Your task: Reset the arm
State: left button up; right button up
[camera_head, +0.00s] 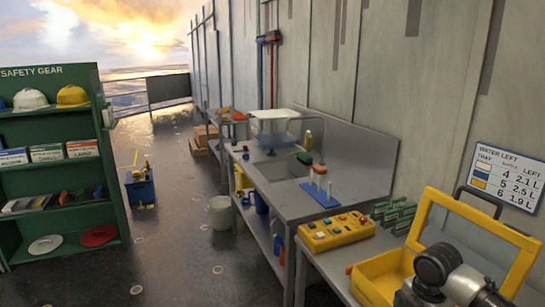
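Part of an arm with dark round joints and a pale grey link shows at the bottom right, most likely my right arm. It is in front of an open yellow case (376,283) whose framed lid stands up behind it. I cannot tell whether the arm touches the case. No gripper fingers are visible on it. My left arm and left gripper are out of the picture.
A yellow control box (338,232) sits left of the case on the bench. A green shelf (114,178) stands at left. A white bucket (219,212) and blue bin (140,189) stand on otherwise mostly clear floor.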

jog(key=s+a+f+m+t+y, duration=0.15)
jog(key=s+a+f+m, duration=0.45)
jog(key=s+a+f, duration=0.65)
jog(key=s+d+r+m+t+h, duration=0.1)
jog(key=s+r+m, duration=0.1)
jog(key=s+m, duration=0.5)
jog(key=s+r+m+t, duration=0.1)
jog(key=s+r+m, duration=0.1)
jog(key=s+m, duration=0.5)
notch_tip(320, 180, down, 26)
jog(key=s+g, duration=0.1)
jog(key=g, duration=0.1)
jog(key=s+d+f, duration=0.3)
jog(key=s+f, duration=1.3)
jog(key=shift+s+d+f+g, duration=0.15)
jog(key=shift+s+f+g, duration=0.1)
jog(key=shift+g, duration=0.1)
jog(key=shift+h, duration=0.25)
jog(key=shift+c, duration=0.2)
